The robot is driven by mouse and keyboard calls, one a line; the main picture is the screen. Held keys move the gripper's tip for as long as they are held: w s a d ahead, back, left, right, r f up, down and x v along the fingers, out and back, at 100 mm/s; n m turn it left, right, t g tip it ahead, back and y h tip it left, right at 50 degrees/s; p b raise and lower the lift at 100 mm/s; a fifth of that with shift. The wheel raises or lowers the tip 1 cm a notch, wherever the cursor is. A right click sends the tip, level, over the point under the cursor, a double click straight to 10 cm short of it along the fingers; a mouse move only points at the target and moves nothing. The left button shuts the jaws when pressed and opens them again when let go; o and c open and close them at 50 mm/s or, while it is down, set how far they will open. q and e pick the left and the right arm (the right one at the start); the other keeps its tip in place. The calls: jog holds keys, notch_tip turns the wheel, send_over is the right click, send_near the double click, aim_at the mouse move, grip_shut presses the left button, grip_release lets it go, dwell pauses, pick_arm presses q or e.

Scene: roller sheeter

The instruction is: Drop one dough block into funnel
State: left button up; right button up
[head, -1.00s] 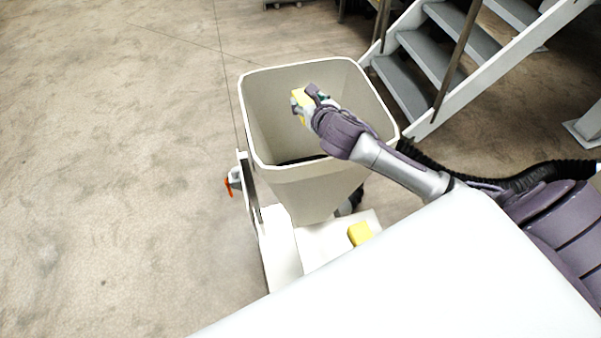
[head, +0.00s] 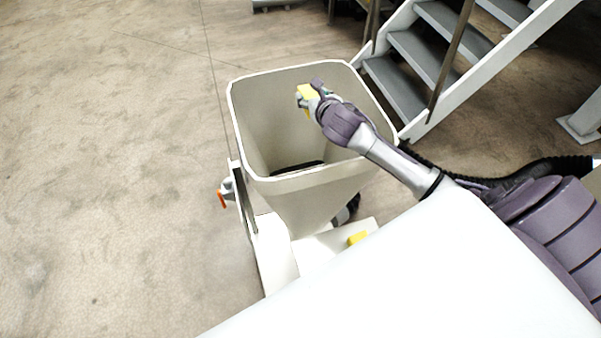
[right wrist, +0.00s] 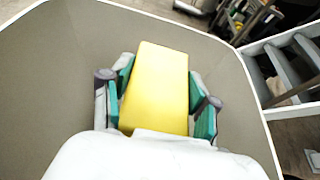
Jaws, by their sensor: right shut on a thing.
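A yellow dough block (head: 306,92) is in my right gripper (head: 311,96), over the open mouth of the large off-white funnel (head: 243,120). In the right wrist view the dough block (right wrist: 158,85) sits between the two green-padded fingers of the right gripper (right wrist: 160,95), with the funnel wall (right wrist: 60,60) around and below it. My left gripper is not in view.
A grey staircase with a white side (head: 425,65) stands behind and to the right of the funnel. A red-orange handle (head: 221,198) sticks out at the funnel's left side. The concrete floor (head: 100,180) on the left is clear.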

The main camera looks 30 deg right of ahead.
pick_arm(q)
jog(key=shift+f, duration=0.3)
pick_arm(e)
jog(key=shift+f, duration=0.2)
jog(key=o, duration=1.4)
jog(key=shift+o, duration=0.2)
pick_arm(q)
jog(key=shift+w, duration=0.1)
pick_arm(e)
jog(key=v, duration=1.2)
jog(key=shift+s+f, duration=0.1)
jog(key=shift+s, duration=0.05)
